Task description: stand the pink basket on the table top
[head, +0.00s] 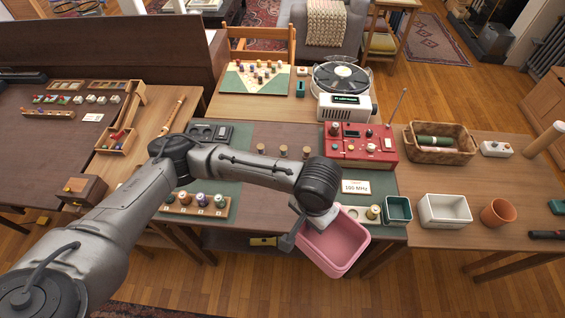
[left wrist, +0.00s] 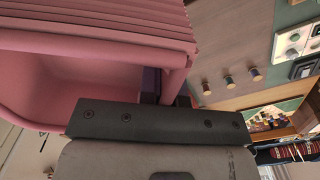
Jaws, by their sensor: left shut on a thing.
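The pink basket (head: 336,243) hangs at the front edge of the table, below my left gripper (head: 296,222). The left gripper is shut on the basket's rim, and the basket is tilted. In the left wrist view the basket (left wrist: 90,70) fills the upper left, with its rim between the fingers of the gripper (left wrist: 165,92). The table top (head: 265,137) lies behind it, with a brown bare strip in the middle between green mats. Whether the basket touches the table edge cannot be told. My right gripper is not in view.
A red radio (head: 358,146), a white card (head: 355,187), a green box (head: 397,210) and a white box (head: 444,210) stand to the right. A rack of spools (head: 196,205) lies to the left. Several small pegs (head: 283,150) stand mid-table. A wicker basket (head: 438,150) is further right.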

